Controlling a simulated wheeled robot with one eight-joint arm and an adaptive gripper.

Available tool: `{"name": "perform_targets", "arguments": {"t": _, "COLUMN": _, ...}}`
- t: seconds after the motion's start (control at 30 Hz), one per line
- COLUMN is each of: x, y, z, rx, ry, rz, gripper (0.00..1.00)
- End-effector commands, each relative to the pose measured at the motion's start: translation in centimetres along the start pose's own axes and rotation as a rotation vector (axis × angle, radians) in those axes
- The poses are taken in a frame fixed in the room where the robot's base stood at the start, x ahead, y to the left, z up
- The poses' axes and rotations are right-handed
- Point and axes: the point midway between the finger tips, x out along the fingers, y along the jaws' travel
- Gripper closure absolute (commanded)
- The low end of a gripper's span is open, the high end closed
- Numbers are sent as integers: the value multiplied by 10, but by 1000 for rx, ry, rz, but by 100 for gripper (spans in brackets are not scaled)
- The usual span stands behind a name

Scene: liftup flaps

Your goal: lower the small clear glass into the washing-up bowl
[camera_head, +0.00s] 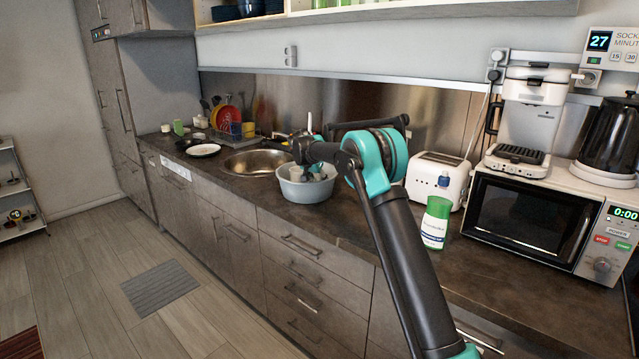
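The washing-up bowl (306,192) is light blue-grey and stands on the dark counter, just right of the sink. Pale items show inside it, too small to name. My arm reaches over the counter from the lower right, and its wrist end is above the bowl. My gripper is at the bowl, partly hidden by my own wrist and blended with the items there. I cannot make out its fingertips or whether they are apart. I cannot pick out the small clear glass for certain.
A round metal sink (257,162) is left of the bowl, with a white plate (203,150) and a dish rack (236,128) beyond. Right of my arm are a green-and-white bottle (435,223), a white toaster (437,180) and a microwave (528,222). The front counter edge is clear.

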Motion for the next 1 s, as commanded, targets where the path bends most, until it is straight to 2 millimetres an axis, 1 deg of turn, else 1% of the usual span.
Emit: {"name": "perform_targets", "arguments": {"t": 1.0, "x": 12, "y": 0, "z": 7, "rx": 0, "ry": 0, "rz": 0, "gripper": 90}}
